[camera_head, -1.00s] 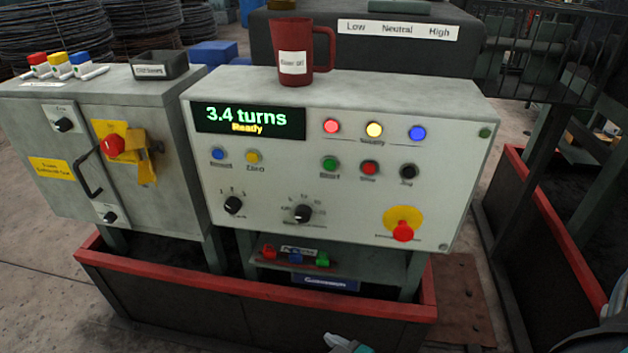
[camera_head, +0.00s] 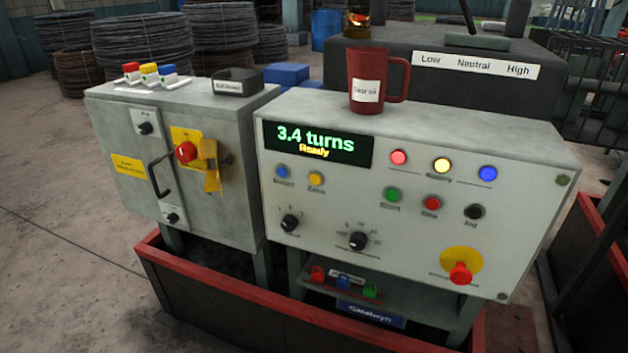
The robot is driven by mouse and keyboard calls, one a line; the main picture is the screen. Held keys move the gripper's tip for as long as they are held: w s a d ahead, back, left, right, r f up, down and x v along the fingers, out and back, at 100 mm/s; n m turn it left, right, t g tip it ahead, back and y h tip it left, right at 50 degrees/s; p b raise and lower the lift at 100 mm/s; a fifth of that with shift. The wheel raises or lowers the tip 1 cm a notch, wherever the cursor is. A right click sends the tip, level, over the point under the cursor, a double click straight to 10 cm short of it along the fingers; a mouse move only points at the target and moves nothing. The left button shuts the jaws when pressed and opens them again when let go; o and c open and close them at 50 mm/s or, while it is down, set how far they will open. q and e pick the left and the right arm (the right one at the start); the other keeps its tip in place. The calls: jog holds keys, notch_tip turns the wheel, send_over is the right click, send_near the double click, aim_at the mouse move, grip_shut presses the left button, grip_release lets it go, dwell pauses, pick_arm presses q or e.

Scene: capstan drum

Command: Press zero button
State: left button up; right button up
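The zero button (camera_head: 316,178) is a small yellow button on the left part of the light grey control panel (camera_head: 420,250), below the display. A blue button (camera_head: 282,172) sits just left of it. The display (camera_head: 318,143) reads "3.4 turns" in green and "Ready" in yellow. Neither of my grippers shows in the head view.
A red mug (camera_head: 367,82) stands on top of the panel. A red emergency button (camera_head: 460,272) sticks out at lower right. A grey cabinet (camera_head: 215,135) stands to the left. A red-edged trough (camera_head: 230,305) runs below in front.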

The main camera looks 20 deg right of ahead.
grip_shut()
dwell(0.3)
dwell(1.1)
